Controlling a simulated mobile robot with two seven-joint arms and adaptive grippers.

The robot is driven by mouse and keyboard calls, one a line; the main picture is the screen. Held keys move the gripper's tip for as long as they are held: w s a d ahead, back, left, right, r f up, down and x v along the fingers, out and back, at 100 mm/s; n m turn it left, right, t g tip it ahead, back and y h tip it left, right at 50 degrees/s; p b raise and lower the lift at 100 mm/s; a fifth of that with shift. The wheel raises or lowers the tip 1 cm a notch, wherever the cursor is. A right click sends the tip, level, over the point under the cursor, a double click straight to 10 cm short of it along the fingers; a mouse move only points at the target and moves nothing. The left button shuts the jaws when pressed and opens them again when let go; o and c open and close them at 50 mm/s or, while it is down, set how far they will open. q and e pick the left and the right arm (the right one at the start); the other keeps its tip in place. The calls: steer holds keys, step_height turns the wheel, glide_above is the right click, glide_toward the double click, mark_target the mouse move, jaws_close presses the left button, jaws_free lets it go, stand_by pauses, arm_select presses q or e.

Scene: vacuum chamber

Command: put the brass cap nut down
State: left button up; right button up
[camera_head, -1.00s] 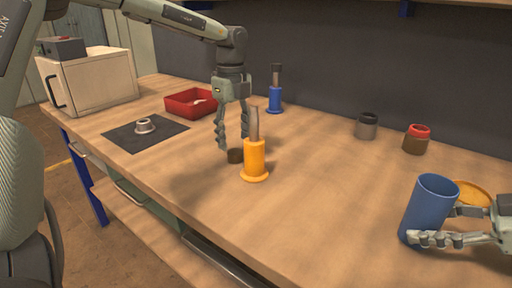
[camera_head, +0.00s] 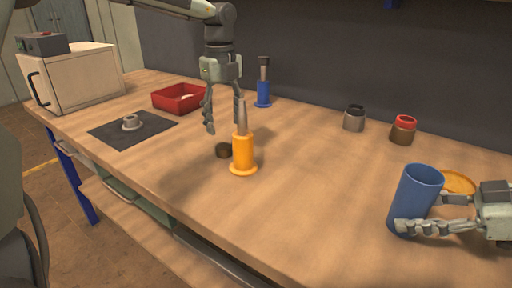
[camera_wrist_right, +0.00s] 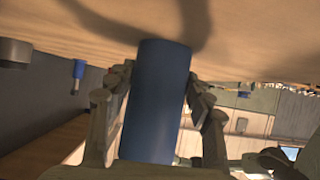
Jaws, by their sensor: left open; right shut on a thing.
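A small dark brown round piece (camera_head: 223,150), perhaps the brass cap nut, rests on the bench just left of the yellow-orange post; its colour is too dark to be sure. My left gripper (camera_head: 225,129) is open and points down above it, apart from it, with a finger close behind the top of the post. My right gripper (camera_head: 425,213) is shut on a blue cup (camera_head: 416,190) at the bench's right side. The right wrist view shows the cup (camera_wrist_right: 157,100) between the fingers.
The yellow-orange post (camera_head: 243,155) stands beside the dark piece. Behind are a red tray (camera_head: 160,102), a blue post (camera_head: 263,92), a grey jar (camera_head: 354,120) and a red-topped jar (camera_head: 403,132). The bench centre is clear.

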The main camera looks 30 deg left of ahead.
mark_target(224, 146)
arm_select(q)
steer(key=f, duration=0.6)
steer(key=shift+a+f, duration=0.25)
steer(key=c, duration=1.1)
steer(key=shift+r, duration=0.1)
step_height(224, 146, up, 10)
steer(key=shift+s+f, duration=0.1)
